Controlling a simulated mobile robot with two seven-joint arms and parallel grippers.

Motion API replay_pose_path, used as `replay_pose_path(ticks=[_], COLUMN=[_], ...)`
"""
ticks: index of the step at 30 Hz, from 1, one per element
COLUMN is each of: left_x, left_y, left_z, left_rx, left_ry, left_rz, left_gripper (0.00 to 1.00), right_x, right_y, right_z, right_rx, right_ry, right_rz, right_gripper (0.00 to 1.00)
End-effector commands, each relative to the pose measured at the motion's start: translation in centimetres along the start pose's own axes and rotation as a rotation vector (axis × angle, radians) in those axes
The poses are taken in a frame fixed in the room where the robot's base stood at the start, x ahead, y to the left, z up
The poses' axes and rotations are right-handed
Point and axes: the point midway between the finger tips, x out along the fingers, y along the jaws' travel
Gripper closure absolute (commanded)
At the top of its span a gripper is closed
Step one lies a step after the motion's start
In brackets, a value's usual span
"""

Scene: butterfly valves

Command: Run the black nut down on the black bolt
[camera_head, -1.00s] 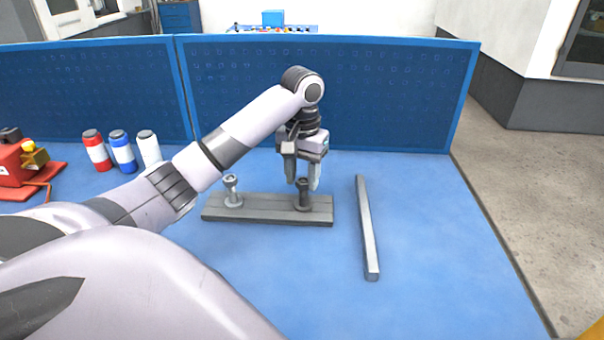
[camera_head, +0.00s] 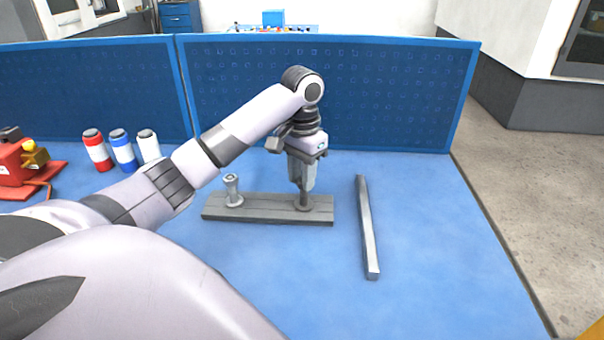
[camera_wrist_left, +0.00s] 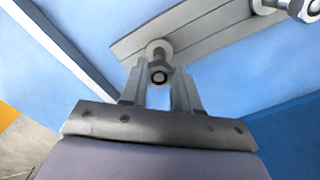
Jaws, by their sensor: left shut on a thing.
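The black bolt (camera_head: 303,202) stands upright at the right end of a grey bar. The black nut sits at its top, hidden behind my fingers in the head view; in the left wrist view the dark nut (camera_wrist_left: 158,75) shows around the bolt's end, between the fingertips. My left gripper (camera_head: 302,185) points straight down over the bolt and is shut on the nut, one finger on either side. My right gripper is not in view.
The grey bar (camera_head: 265,213) lies on the blue table, with a lighter bolt and nut (camera_head: 232,190) at its left end. A long grey square rod (camera_head: 367,230) lies to the right. Red, blue and white cans (camera_head: 122,150) stand left. A blue pegboard (camera_head: 370,95) closes the back.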

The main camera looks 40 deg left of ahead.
Motion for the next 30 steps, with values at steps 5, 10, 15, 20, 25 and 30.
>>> replay_pose_path(ticks=[5,10,15,20,25,30], left_x=[-0.11,-0.13,-0.14,-0.2,-0.19,-0.18], left_y=[-0.05,-0.11,-0.12,-0.21,-0.26,-0.3], left_z=[-0.21,-0.35,-0.44,-0.53,-0.61,-0.68], left_rx=[0.204,0.398,0.593,0.774,0.967,1.16], left_ry=[0.007,0.011,0.012,0.014,0.015,0.015], left_rz=[0.001,0.0,0.0,-0.001,-0.001,-0.002], left_gripper=[1.0,1.0,1.0,1.0,1.0,1.0], right_x=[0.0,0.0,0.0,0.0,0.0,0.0], right_y=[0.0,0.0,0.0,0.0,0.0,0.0], right_z=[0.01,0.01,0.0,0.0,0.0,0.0], right_rx=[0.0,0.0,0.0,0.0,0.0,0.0], right_ry=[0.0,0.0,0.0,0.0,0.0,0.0], right_rz=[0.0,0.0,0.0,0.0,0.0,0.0], right_gripper=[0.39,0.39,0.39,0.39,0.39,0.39])
